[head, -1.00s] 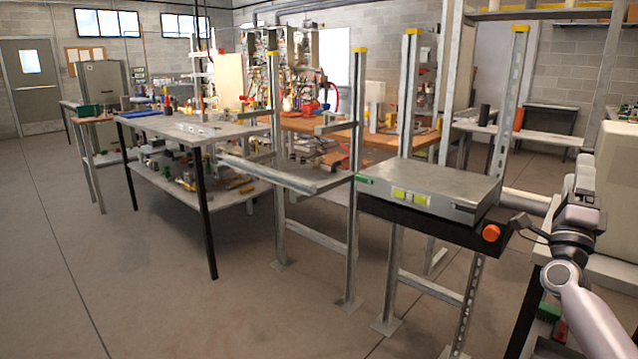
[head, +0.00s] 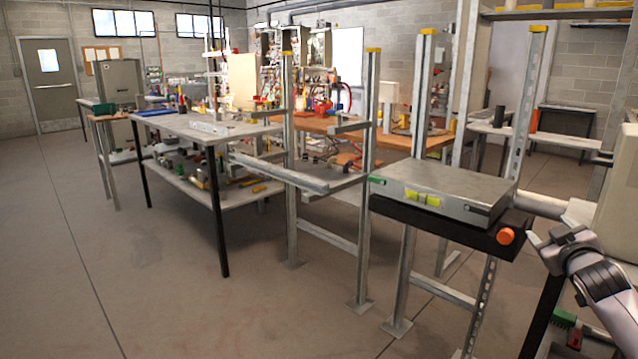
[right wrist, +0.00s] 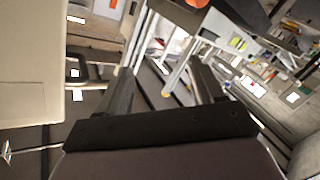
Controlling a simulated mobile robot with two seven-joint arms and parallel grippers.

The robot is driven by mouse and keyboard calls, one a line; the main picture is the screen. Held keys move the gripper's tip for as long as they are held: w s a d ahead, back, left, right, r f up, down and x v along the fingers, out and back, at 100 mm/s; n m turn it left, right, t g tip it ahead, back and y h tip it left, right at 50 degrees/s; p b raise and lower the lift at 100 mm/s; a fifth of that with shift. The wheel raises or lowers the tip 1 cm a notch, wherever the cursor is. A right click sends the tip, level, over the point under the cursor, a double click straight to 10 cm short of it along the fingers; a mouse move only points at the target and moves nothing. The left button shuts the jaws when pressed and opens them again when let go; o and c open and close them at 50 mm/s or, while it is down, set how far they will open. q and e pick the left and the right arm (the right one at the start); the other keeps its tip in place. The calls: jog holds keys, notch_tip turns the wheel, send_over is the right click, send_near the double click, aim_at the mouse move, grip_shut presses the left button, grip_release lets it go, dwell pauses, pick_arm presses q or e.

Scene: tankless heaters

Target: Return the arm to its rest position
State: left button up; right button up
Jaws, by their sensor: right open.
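My right gripper (head: 536,240) is at the right edge of the head view, beside the orange knob of a metal-topped bench unit. It points left and a little up. In the right wrist view its two dark fingers (right wrist: 165,90) stand apart with nothing between them, so it is open and empty. My left arm and gripper show in neither view.
The metal-topped unit (head: 440,186) with its orange knob (head: 505,236) stands close to the right gripper. A large pale panel (head: 617,190) is at the far right. A steel rack (head: 365,150) and a grey workbench (head: 205,130) are farther left. The floor (head: 120,270) at left is clear.

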jog(key=s+a+f+n+g+y, duration=0.1)
jog(key=s+a+f+y, duration=0.15)
jog(key=a+f, duration=0.55)
jog(key=s+a+f+g+y, duration=0.1)
jog(key=s+a+f+y, duration=0.1)
jog(key=s+a+f, duration=0.5)
jog(key=s+a+f+g+y, duration=0.2)
jog(key=s+a+f, duration=0.85)
jog(key=f, duration=0.25)
jog(key=s+a+f+m+g+y, duration=0.2)
jog(key=s+a+f, duration=0.1)
jog(key=s+a, duration=0.8)
jog(key=s+d+r+p, duration=0.2)
jog(key=d+r+p, duration=0.1)
jog(key=r+p, duration=0.6)
jog(key=p, duration=0.2)
jog(key=shift+s+r+p, duration=0.15)
jog(key=shift+s+p, duration=0.15)
jog(key=shift+s, duration=0.1)
jog(key=shift+h, duration=0.25)
